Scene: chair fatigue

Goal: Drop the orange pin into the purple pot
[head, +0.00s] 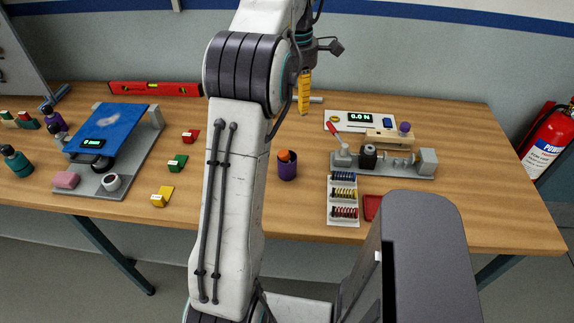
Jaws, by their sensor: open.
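The purple pot (288,173) stands upright on the wooden table, just right of my arm's forearm. The orange pin (287,156) is in the pot, with its rounded orange top showing above the rim and its lower part hidden by the pot wall. My gripper (305,65) is at the top of the view, up and behind the pot, apart from the pin. It is open; its fingers are hard to make out behind my arm.
A blue platform (112,128) and coloured blocks stand left. A grey fixture (398,170), a rack of coloured rings (343,215) and a red tray (372,207) stand right. A yellow marked object (304,92) shows below my wrist. Table around the pot is clear.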

